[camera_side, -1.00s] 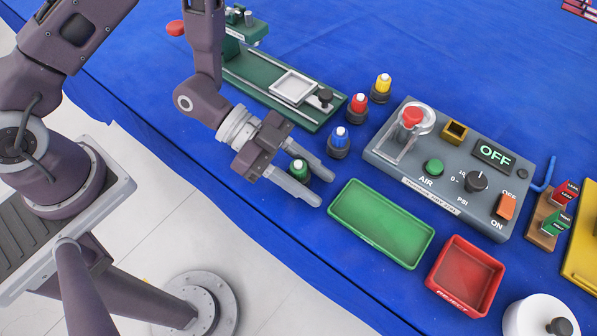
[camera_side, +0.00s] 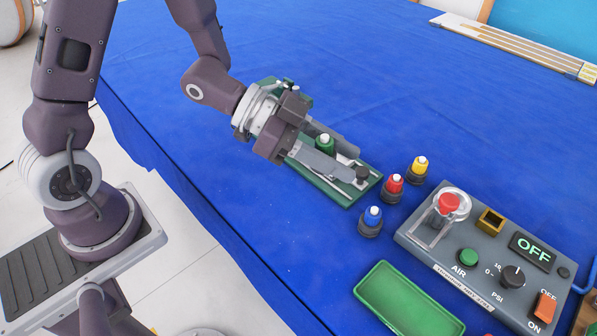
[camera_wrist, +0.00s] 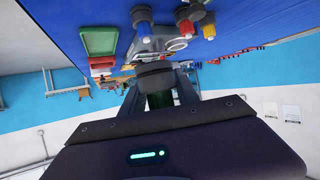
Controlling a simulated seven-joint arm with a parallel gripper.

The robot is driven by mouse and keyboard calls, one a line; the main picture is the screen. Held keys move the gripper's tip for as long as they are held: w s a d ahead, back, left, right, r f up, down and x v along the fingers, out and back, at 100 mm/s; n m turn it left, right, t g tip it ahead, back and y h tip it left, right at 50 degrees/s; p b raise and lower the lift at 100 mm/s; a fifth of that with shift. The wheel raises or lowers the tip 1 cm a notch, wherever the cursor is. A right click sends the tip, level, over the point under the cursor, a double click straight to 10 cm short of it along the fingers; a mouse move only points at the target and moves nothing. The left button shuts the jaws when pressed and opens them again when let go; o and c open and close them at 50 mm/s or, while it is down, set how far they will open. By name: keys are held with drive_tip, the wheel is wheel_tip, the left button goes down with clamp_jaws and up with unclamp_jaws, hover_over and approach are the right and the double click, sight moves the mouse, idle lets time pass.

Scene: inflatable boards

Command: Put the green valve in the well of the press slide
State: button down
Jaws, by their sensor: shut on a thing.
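My gripper (camera_side: 346,164) is shut on the green valve (camera_side: 324,142), which stands roughly upright between the two fingers, its white tip up. In the side view it is over the green press slide (camera_side: 345,196). The slide's pale well plate shows only in slivers behind the fingers, so the well is mostly hidden. I cannot tell the gap between valve and plate. In the wrist view the fingers flank the valve's dark green body (camera_wrist: 160,101), with a dark round part beyond it.
The blue valve (camera_side: 371,219), red valve (camera_side: 393,186) and yellow valve (camera_side: 418,169) stand right of the slide. Beyond them is the grey control box (camera_side: 478,262) reading OFF. A green tray (camera_side: 405,303) lies in front. The blue cloth behind the slide is clear.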

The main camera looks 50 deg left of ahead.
drive_tip(key=w+a+r+n+t+y, duration=0.1)
drive_tip(key=w+a+n+y, duration=0.1)
drive_tip(key=a, duration=0.4)
drive_tip(key=w+a+r+n+t+y, duration=0.2)
drive_tip(key=a+n, duration=0.1)
drive_tip(key=a, duration=0.4)
drive_tip(key=w+a+r+n+t+y, duration=0.2)
drive_tip(key=a+n+y, duration=0.1)
drive_tip(key=a, duration=0.4)
drive_tip(key=shift+w, duration=0.1)
drive_tip(key=w+d+f+m+g+h, duration=0.15)
drive_tip(key=w+d, duration=0.35)
drive_tip(key=w, duration=0.6)
drive_tip(key=w+d+f+m+h, duration=0.1)
drive_tip(key=w+d+m+h, duration=0.2)
drive_tip(key=w, duration=0.9)
drive_tip(key=m+g+h, duration=0.2)
drive_tip(key=m+g, duration=0.1)
hover_over(449, 159)
wheel_tip(449, 159, down, 5)
drive_tip(key=shift+h, duration=0.25)
wheel_tip(449, 159, down, 10)
drive_tip(key=shift+w+r, duration=0.1)
drive_tip(key=shift+r, duration=0.05)
drive_tip(key=shift+f, duration=0.25)
